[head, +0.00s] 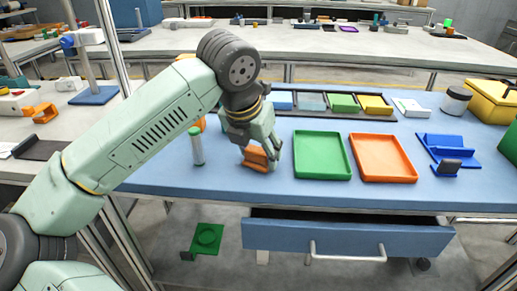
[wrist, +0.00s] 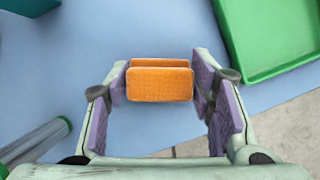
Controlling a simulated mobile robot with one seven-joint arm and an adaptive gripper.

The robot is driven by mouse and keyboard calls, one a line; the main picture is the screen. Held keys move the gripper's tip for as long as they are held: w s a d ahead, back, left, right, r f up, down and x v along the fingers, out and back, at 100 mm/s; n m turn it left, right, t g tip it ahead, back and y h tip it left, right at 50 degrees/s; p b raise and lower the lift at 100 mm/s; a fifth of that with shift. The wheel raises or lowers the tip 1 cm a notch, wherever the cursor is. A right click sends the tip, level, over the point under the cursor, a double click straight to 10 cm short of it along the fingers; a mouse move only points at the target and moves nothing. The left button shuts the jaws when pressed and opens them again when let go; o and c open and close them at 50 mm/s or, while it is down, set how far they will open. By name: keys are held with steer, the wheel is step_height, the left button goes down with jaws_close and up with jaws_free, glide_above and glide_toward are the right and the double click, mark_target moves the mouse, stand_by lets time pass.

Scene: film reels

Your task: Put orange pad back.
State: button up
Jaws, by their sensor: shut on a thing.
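The orange pad (head: 255,157) is in my gripper (head: 262,148), low over the blue bench near its front edge, left of the green tray. In the wrist view the orange pad (wrist: 160,84) shows as two orange layers, one behind the other. My gripper (wrist: 161,86) is shut on it, with a purple-lined finger at each side. My arm hides the rack's left end.
A green tray (head: 322,177) and an orange tray (head: 413,176) lie right of my gripper. A clear, green-capped cylinder (head: 196,147) stands to its left. A blue stand (head: 447,150) and a yellow box (head: 490,100) are further right. A drawer (head: 345,238) is open below.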

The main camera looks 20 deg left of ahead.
steer(key=shift+f+b, duration=0.2)
steer(key=shift+b, duration=0.1)
steer(key=o, duration=1)
steer(key=shift+r, duration=0.15)
steer(key=shift+r+p, duration=0.25)
steer(key=shift+p, duration=0.2)
steer(key=v, duration=1.1)
steer(key=shift+s+d+r, duration=0.1)
steer(key=shift+s+r, duration=0.05)
steer(key=shift+r, duration=0.2)
